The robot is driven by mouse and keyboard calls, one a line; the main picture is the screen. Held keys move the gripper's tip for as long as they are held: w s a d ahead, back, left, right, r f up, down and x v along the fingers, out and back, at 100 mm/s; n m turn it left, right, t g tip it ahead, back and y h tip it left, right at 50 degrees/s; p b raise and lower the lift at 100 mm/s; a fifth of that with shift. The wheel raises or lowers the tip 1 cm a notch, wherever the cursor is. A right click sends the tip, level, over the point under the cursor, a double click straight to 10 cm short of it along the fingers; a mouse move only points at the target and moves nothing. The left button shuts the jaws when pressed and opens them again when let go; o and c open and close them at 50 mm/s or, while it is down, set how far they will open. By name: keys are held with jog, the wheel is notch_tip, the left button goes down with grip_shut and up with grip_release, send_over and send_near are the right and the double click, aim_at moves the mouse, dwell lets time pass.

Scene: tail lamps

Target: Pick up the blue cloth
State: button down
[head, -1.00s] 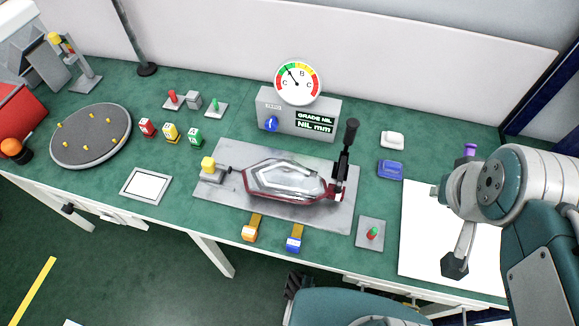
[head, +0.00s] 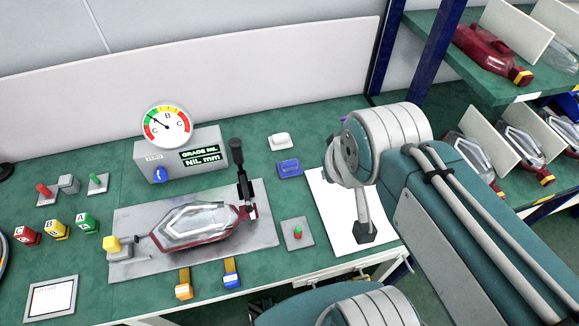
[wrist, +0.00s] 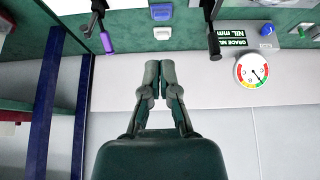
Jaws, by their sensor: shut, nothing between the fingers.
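The blue cloth (head: 289,168) is a small, folded-looking blue piece lying flat on the green bench, right of the black lever and in front of a white block (head: 279,141). It also shows at the top of the wrist view (wrist: 161,12), beyond the white block. My gripper (wrist: 160,66) is in the middle of the wrist view, its fingers together and empty. It appears apart from the cloth. I cannot make out its fingertips clearly in the head view.
A metal plate (head: 130,218) bears a clamped tail lamp (head: 200,226) and an upright black lever (head: 237,160). A gauge box (head: 205,146) stands behind. A white sheet (head: 330,215) lies right of the cloth. Shelves with lamps (head: 490,50) stand at the right.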

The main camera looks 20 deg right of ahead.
jog(key=c, duration=0.9)
grip_release()
jog(key=o, duration=0.5)
jog(key=shift+w, duration=0.35)
jog(key=o, duration=0.4)
jog(key=shift+w, duration=0.65)
jog(key=g, duration=0.6)
send_over(289, 162)
notch_tip(289, 162, down, 19)
jog(key=f, duration=0.5)
jog(key=shift+s+a, duration=0.1)
jog(key=shift+a, duration=0.15)
jog(key=shift+d+f, duration=0.15)
jog(key=shift+f, duration=1.15)
jog(key=shift+d+f, duration=0.15)
jog(key=shift+f, duration=1.15)
